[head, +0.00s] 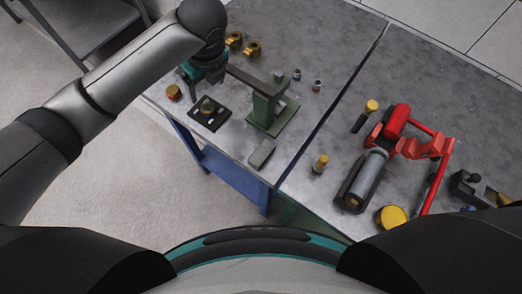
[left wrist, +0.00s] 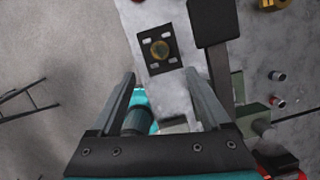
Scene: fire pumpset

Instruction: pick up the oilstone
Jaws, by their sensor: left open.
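The oilstone appears to be the small grey block (head: 262,153) lying flat near the front edge of the left metal bench. In the left wrist view a pale grey block (left wrist: 174,125), partly cut off by the gripper body, looks like the same one. My left gripper (head: 207,76) is over the back left of that bench, away from the block. Its fingers are open and empty in the left wrist view (left wrist: 161,74). In the head view its fingertips are hard to make out. My right gripper is not in view.
A black plate with a brass part (head: 208,112) lies left of the block. A green press (head: 268,105) with a long dark arm stands behind it. Brass bushings (head: 235,40) are at the back. The right bench holds a red tool (head: 397,122) and a grey cylinder (head: 368,175).

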